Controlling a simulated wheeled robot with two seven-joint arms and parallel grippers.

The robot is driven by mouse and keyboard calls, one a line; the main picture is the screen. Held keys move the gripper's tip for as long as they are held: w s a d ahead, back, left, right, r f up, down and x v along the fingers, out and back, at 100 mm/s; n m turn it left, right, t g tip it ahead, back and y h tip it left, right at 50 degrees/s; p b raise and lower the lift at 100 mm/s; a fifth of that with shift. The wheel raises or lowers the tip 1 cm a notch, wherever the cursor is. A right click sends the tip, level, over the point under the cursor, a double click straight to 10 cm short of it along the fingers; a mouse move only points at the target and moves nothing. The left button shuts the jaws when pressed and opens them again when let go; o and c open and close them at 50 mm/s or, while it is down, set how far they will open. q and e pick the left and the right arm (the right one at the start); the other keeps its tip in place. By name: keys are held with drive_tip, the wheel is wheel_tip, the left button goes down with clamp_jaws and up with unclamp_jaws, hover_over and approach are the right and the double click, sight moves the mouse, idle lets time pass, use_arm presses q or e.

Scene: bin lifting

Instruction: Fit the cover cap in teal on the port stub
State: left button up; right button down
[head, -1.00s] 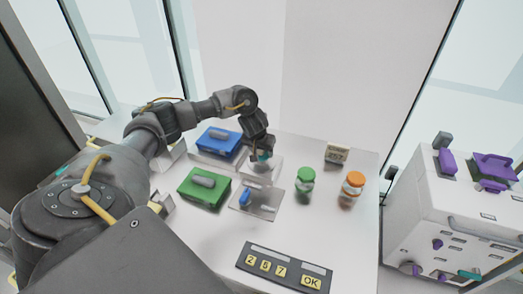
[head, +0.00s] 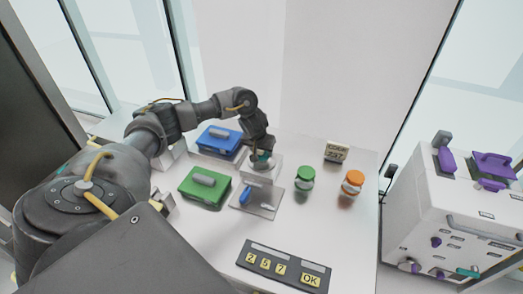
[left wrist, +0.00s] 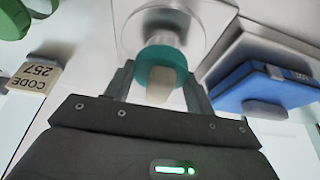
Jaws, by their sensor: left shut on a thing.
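The teal cover cap (left wrist: 152,55) is between the two fingers of my left gripper (left wrist: 158,70), which is shut on it. A pale tab-like part shows at the cap's middle. In the head view the cap (head: 262,157) is small below my left gripper (head: 262,162), above the back of a clear base. A pale round form (left wrist: 160,24), probably the port stub, shows just beyond the cap in the left wrist view. The cap hides most of it, so I cannot tell whether the two touch. My right gripper is not in view.
A blue box (head: 219,140) and a green box (head: 205,186) stand left of the clear plate (head: 268,208). A green-capped jar (head: 304,178), an orange-capped jar (head: 352,183) and a code sign (head: 336,152) stand right. A keypad (head: 285,267) lies in front.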

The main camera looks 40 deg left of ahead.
use_arm(q)
drive_tip(key=shift+f+p, duration=0.15)
drive_tip(key=shift+p, duration=0.3)
idle(0.4)
drive_tip(key=o, duration=1.5)
wheel_tip(320, 180, up, 5)
drive_tip(key=p, duration=0.6)
drive_tip(key=shift+f, duration=0.2)
drive_tip(key=shift+r+p, duration=0.75)
drive_tip(key=shift+r, duration=0.15)
